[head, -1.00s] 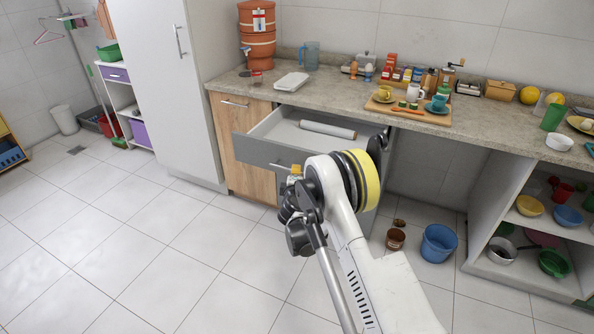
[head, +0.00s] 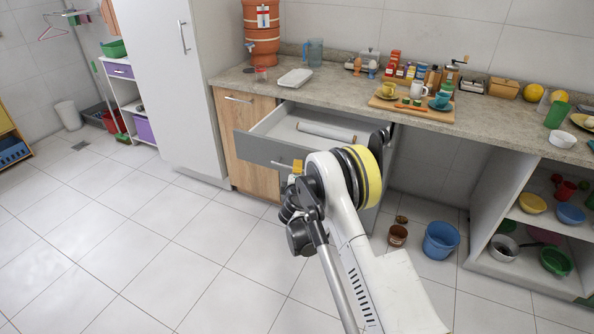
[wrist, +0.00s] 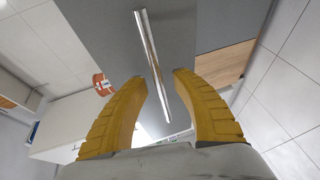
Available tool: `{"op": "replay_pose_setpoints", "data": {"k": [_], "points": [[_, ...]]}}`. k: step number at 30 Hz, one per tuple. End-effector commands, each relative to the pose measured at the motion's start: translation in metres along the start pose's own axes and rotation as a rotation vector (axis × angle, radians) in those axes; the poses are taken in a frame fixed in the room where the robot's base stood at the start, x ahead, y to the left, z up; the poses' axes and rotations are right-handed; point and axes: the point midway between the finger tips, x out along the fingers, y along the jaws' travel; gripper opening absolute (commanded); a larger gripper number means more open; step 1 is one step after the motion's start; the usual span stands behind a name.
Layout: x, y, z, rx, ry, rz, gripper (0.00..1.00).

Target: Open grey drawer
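The grey drawer (head: 258,147) under the counter is pulled well out in the head view, showing its pale inside. A white roll (head: 326,131) lies in it. Its bar handle (head: 279,163) shows partly to the left of my gripper. In the wrist view the grey drawer front (wrist: 95,35) fills the upper middle, and the metal handle (wrist: 150,60) runs lengthwise across it. My gripper (wrist: 161,77) has two yellow fingers apart, with the lower handle between their tips and gaps on both sides. In the head view my arm hides most of the gripper.
A blue bucket (head: 440,241) and brown pots (head: 397,235) stand on the floor to the right. Open tiled floor (head: 150,240) lies to the left.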

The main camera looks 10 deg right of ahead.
Motion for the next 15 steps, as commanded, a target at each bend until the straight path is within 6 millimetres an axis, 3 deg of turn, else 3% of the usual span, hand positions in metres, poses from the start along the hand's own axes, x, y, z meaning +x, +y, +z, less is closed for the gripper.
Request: {"op": "replay_pose_setpoints", "data": {"k": [9, 15], "points": [[-0.052, 0.0, -0.001, 0.0, 0.002, 0.0, 0.32], [-0.071, 0.0, 0.0, 0.0, 0.001, 0.0, 0.32]]}}
